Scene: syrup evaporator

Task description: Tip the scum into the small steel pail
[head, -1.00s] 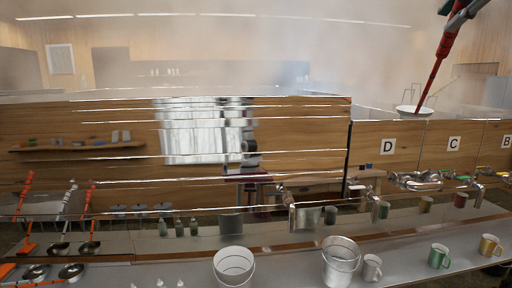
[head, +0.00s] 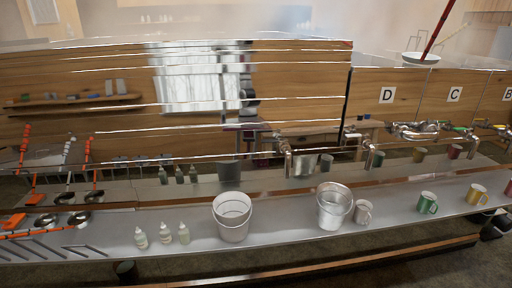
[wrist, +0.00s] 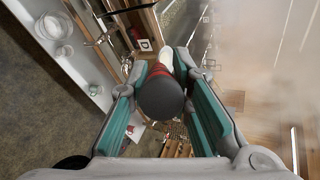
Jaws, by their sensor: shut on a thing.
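My gripper (wrist: 162,80) is shut on the handle of a long tool (wrist: 160,97), which has a black end and a red band. In the head view, the tool's red shaft (head: 438,30) slopes down left to a pale, shallow bowl-like head (head: 421,59) above the wall of section D. Whether scum lies in it cannot be told. The steel pail (head: 334,208) stands upright on the metal shelf, left of a grey mug. A whiter, slightly larger-looking pail (head: 232,218) stands to its left. My gripper is outside the head view.
Green (head: 427,203) and yellow mugs stand to the right on the shelf. Small bottles (head: 165,233) and orange-handled tools (head: 65,220) are to the left. Clear shelf lies between the two pails.

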